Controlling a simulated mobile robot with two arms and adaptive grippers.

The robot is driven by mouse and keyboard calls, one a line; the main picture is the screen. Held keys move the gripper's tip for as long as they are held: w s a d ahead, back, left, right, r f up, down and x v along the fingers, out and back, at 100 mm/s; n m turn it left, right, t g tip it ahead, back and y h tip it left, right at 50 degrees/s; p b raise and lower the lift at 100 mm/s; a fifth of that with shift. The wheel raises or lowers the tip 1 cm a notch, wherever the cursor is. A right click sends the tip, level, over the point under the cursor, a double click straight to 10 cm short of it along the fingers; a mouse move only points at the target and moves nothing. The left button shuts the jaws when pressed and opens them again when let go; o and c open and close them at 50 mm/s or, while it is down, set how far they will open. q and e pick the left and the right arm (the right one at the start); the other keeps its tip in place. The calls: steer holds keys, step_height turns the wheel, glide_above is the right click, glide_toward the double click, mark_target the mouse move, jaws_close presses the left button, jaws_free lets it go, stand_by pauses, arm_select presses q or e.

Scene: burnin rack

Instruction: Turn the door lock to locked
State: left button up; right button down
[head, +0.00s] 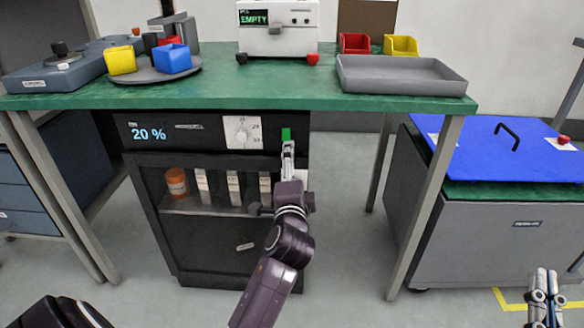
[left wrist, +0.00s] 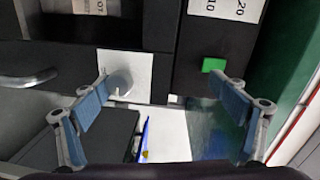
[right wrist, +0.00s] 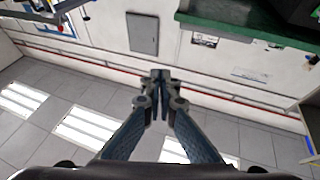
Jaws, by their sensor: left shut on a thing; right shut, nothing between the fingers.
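The black cabinet (head: 218,255) stands under the green bench. My left gripper (head: 288,150) reaches its right front edge. In the left wrist view its fingers (left wrist: 160,85) are wide apart, with no object spanning the gap. One fingertip overlaps a round grey knob (left wrist: 121,82) on a white plate (left wrist: 135,65), apparently the door lock; contact and the knob's turn cannot be told. A green square (left wrist: 213,64) lies by the other fingertip; it also shows in the head view (head: 286,134). My right gripper (head: 543,285) is shut and empty at lower right, away from the cabinet.
A metal door handle (left wrist: 32,78) is near the knob. A blue-lidded grey chest (head: 500,225) is farther right. Floor between them is clear.

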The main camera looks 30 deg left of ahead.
arm_select(q)
steer(key=shift+s+d+r+t, duration=0.15)
steer(key=shift+r, duration=0.35)
steer(key=shift+s+d+r+t, duration=0.1)
steer(key=shift+d+r+t, duration=0.05)
steer(key=shift+r, duration=0.35)
steer(key=shift+c, duration=1.4)
steer(key=shift+v, duration=0.8)
steer(key=shift+c, duration=1.1)
steer(key=v, duration=0.3)
steer(key=shift+s+a+r, duration=0.15)
steer(key=shift+r, duration=0.05)
steer(key=c, duration=0.4)
steer(key=shift+o, duration=0.2)
steer(key=shift+s+d+f, duration=0.25)
steer(key=shift+s+d, duration=0.25)
steer(key=shift+s, duration=0.35)
steer(key=shift+s+d+f, duration=0.2)
steer(key=shift+s+d, duration=0.35)
steer(key=shift+s, duration=0.25)
arm_select(e)
steer(key=shift+w+d+f+g+h, duration=0.15)
steer(key=shift+f+g, duration=0.25)
steer(key=shift+f, duration=0.4)
steer(key=shift+w+d+f+g+h, duration=0.1)
steer(key=shift+w+f+g+h, duration=0.25)
steer(key=shift+f, duration=0.45)
steer(key=shift+s, duration=0.1)
arm_select(q)
steer(key=shift+p, duration=0.3)
